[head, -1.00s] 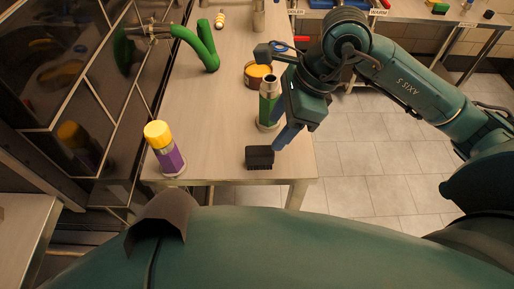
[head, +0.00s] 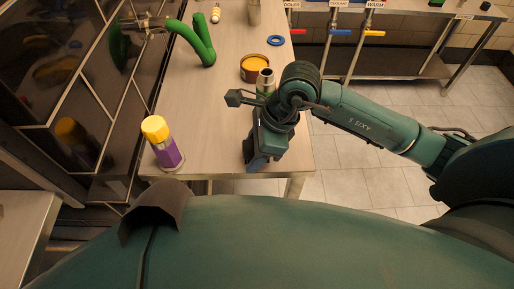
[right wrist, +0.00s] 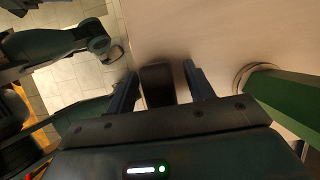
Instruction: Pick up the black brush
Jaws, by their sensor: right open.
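The black brush (right wrist: 157,86) shows in the right wrist view as a dark block on the pale tabletop, between the two fingers of my right gripper (right wrist: 160,70). The fingers stand apart on either side of it, with a visible gap at the right finger. In the head view my right gripper (head: 258,162) points down at the front right part of the table and hides the brush. My left gripper is not in view.
A green flask (head: 264,80) stands close behind my right gripper; its green side (right wrist: 290,98) shows in the wrist view. A purple bottle with a yellow cap (head: 162,145) stands at left. An orange-topped tin (head: 255,68) and blue ring (head: 276,40) are farther back.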

